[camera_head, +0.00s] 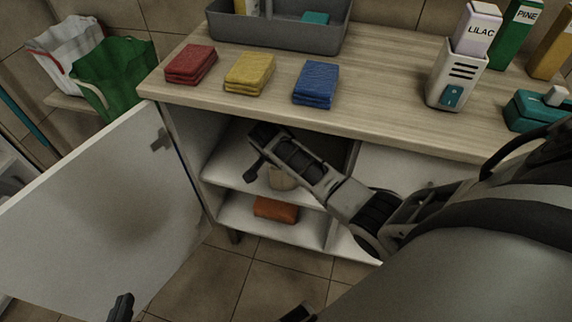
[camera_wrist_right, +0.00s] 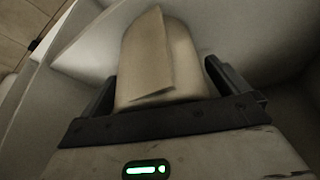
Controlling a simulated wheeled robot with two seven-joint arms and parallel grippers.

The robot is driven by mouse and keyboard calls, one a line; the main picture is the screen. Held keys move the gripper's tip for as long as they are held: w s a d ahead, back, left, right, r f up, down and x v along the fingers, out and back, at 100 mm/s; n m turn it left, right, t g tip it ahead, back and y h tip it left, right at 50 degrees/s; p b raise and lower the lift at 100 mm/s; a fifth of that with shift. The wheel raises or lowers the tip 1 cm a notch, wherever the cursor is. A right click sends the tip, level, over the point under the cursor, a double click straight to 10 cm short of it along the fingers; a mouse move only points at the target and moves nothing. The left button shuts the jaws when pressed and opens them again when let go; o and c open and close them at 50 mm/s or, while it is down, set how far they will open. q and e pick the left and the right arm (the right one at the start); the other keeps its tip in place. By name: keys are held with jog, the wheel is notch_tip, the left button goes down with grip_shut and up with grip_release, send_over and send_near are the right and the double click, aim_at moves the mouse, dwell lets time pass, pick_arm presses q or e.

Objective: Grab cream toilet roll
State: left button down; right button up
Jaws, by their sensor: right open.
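The cream toilet roll (camera_head: 283,180) stands on the upper shelf inside the open cabinet, partly hidden by my right arm in the head view. In the right wrist view the roll (camera_wrist_right: 160,60) stands between the two fingers of my right gripper (camera_wrist_right: 162,76), with a loose sheet on its front. The right gripper is open, with its fingers on either side of the roll; I cannot tell whether either touches it. My left gripper (camera_head: 208,309) is at the bottom edge of the head view, its two dark fingertips wide apart and nothing seen between them.
The open cabinet door (camera_head: 110,215) swings out to the left. An orange folded cloth (camera_head: 276,209) lies on the lower shelf. The counter (camera_head: 390,105) above holds red, yellow and blue cloths, a grey basin (camera_head: 280,36) and a white dispenser (camera_head: 455,80). Bags stand left.

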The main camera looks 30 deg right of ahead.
jog(key=c, duration=1)
jog(key=shift+r, duration=0.1)
jog(key=shift+c, duration=0.2)
